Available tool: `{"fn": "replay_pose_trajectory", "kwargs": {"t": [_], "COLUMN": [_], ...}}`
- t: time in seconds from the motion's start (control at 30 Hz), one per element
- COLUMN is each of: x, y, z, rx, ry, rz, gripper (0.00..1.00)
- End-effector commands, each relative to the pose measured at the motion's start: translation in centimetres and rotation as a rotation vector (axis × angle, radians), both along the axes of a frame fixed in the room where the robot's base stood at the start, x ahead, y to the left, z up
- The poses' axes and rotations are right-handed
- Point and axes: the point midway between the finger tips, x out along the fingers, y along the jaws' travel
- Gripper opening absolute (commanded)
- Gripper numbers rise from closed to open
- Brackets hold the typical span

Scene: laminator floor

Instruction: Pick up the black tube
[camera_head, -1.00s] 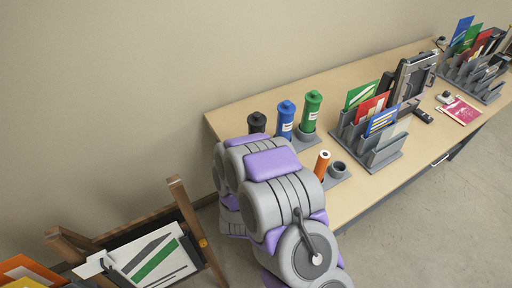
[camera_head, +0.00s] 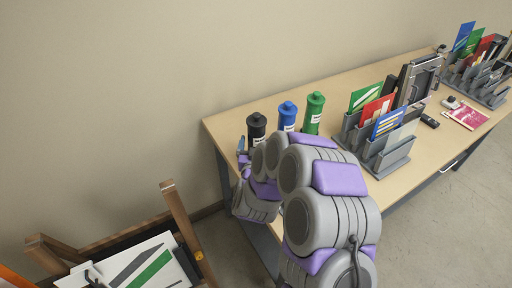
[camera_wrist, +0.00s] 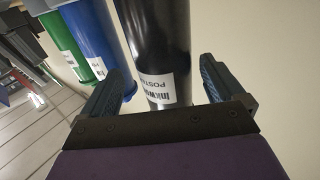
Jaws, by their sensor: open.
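The black tube (camera_head: 256,130) stands upright at the left end of the wooden table, left of the blue tube (camera_head: 286,115) and the green tube (camera_head: 313,112). In the wrist view the black tube (camera_wrist: 157,50) has a white label and lies between the two fingers of my gripper (camera_wrist: 172,84). The fingers are open, with a visible gap on each side of the tube. In the head view one fingertip shows just left of the black tube, and my arm hides the tubes' lower parts. The blue tube (camera_wrist: 97,40) is close beside the left finger in the wrist view.
A grey slotted holder (camera_head: 390,160) with coloured cards stands right of the tubes on the table (camera_head: 225,128). Another card rack (camera_head: 490,92) is at the far right. A wooden stand (camera_head: 180,222) with a white sign is at lower left. Floor is clear at right.

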Motion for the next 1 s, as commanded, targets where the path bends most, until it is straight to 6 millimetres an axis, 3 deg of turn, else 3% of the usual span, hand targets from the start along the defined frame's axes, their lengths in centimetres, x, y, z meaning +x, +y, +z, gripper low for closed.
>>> {"fn": "replay_pose_trajectory", "kwargs": {"t": [0.4, 0.67, 1.0], "x": [4.5, 4.9, 4.8], "y": [0.4, 0.4, 0.4], "z": [0.4, 0.6, 0.6], "rx": [0.001, 0.001, 0.001], "ry": [-0.001, 0.000, 0.001], "rz": [-0.002, -0.001, -0.001], "gripper": [0.95, 0.95, 0.64]}}
